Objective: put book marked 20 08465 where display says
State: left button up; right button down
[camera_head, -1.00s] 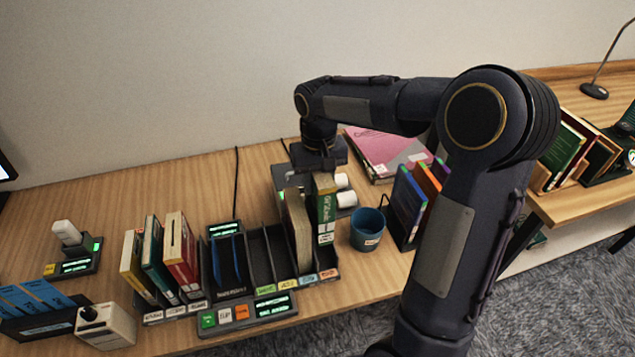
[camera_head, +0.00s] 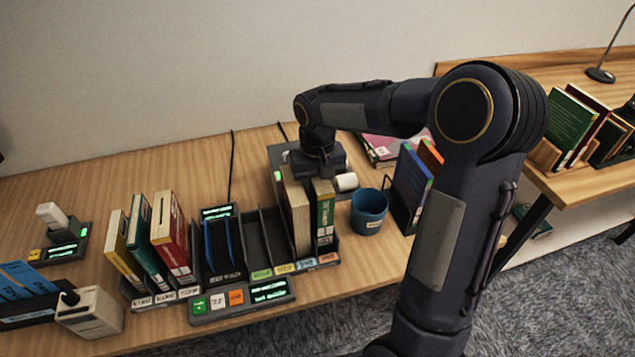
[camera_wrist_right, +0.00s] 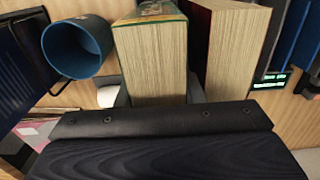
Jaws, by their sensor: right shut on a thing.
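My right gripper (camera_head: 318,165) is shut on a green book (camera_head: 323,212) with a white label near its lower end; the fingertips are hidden. The green book stands upright at the right end of the dark slotted sorter (camera_head: 262,245), beside a thick cream-paged book (camera_head: 297,215). I cannot tell whether its bottom rests in the slot. In the right wrist view the green book's page block (camera_wrist_right: 152,60) faces the camera. The label number is too small to read. A small lit display (camera_head: 270,291) sits at the sorter's front; its text is illegible. My left gripper is not in view.
A blue cup (camera_head: 368,212) stands close to the right of the sorter. A rack with blue and orange books (camera_head: 412,185) is beyond it. Several books (camera_head: 150,245) stand at the sorter's left. Middle slots look empty. A second table (camera_head: 575,185) is at right.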

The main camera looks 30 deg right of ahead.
jog(key=shift+f, duration=0.3)
jog(key=shift+f+b, duration=0.5)
jog(key=shift+f, duration=0.1)
jog(key=c, duration=0.9)
grip_release()
notch_tip(320, 180, up, 7)
jog(key=shift+f, duration=0.1)
jog(key=shift+r, duration=0.55)
